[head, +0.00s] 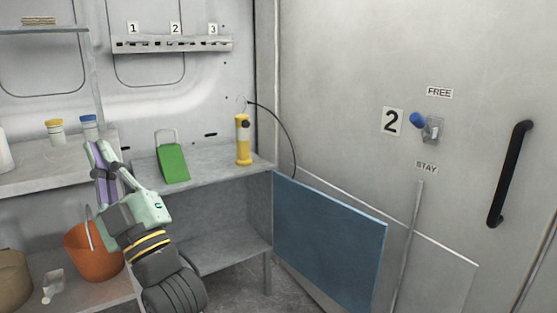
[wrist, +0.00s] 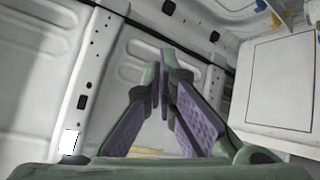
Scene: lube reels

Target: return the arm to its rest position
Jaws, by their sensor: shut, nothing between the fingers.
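My gripper (head: 100,158) is at the left in the head view, raised in front of the left shelf with its fingers pointing up. In the wrist view my gripper (wrist: 164,58) shows its purple-padded fingers meeting at the tips, shut with nothing between them. My arm comes up from the bottom of the head view, in front of the shelving. The gripper partly covers the shelf edge near a blue-capped jar (head: 89,127).
An orange bucket (head: 95,262) stands on the lower shelf beside my arm. A blue panel (head: 330,240) and a door handle (head: 510,173) are at the right.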

